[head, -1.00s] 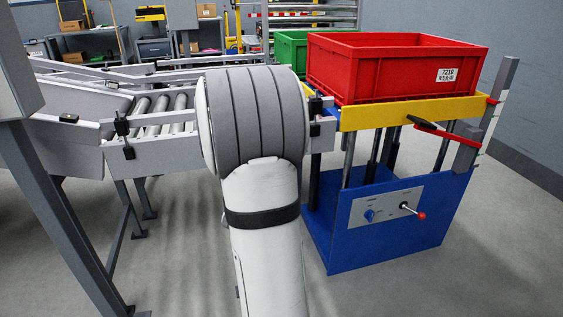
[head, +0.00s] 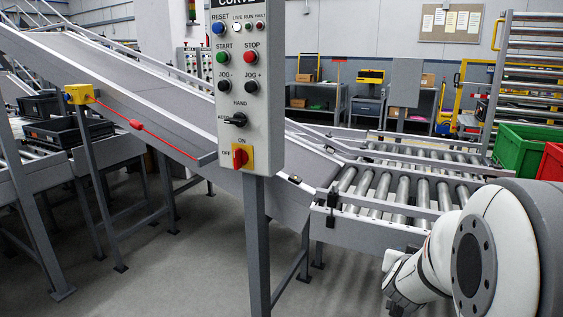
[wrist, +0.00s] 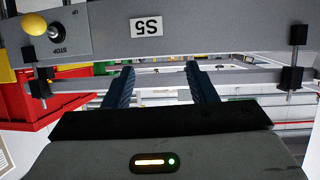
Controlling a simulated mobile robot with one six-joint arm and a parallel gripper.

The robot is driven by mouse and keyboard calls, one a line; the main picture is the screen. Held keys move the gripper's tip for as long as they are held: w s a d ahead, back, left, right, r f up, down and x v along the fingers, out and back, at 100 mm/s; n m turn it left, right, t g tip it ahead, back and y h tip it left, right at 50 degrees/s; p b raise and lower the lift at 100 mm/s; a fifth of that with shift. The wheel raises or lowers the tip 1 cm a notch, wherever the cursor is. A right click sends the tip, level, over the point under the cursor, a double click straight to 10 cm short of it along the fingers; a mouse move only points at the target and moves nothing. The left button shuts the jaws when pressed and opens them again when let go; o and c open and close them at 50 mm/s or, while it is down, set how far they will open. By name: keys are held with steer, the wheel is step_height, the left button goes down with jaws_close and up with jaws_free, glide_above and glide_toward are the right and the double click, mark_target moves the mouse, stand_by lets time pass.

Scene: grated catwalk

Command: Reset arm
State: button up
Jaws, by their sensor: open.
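My gripper (wrist: 160,88) shows in the wrist view with its two dark ribbed fingers apart and nothing between them. A grey rail with an "S5" label (wrist: 146,27) crosses the picture just beyond the fingertips; I cannot tell whether they touch it. In the head view my white arm fills the lower right corner, beside the roller conveyor (head: 408,190). A dark part of the wrist end shows at its left side, but the fingers are not clear there.
A control panel (head: 245,95) on a post stands in the middle of the head view, before a sloping conveyor (head: 130,85). A red pull cord (head: 165,140) runs along it. Green (head: 517,148) and red (head: 551,172) crates stand at the right. Grey floor is open at lower left.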

steer(key=s+a+r+n+g+y+p, duration=0.2)
steer(key=s+a+r+y+p, duration=0.15)
steer(key=a+r+p, duration=0.35)
steer(key=s+a+r+n+g+y+p, duration=0.1)
steer(key=s+a+r+n+y+p, duration=0.25)
steer(key=a, duration=0.55)
steer(key=s+a+r+g+p, duration=0.2)
steer(key=s+r+p, duration=0.2)
steer(key=s, duration=0.2)
steer(key=s+a+r+n+g+p, duration=0.1)
steer(key=s+a+r+g+p, duration=0.2)
steer(key=s, duration=0.4)
steer(key=shift+a+r+g+y+p, duration=0.3)
steer(key=shift+r+y+p, duration=0.1)
steer(key=shift+r, duration=0.45)
steer(key=shift+c, duration=0.5)
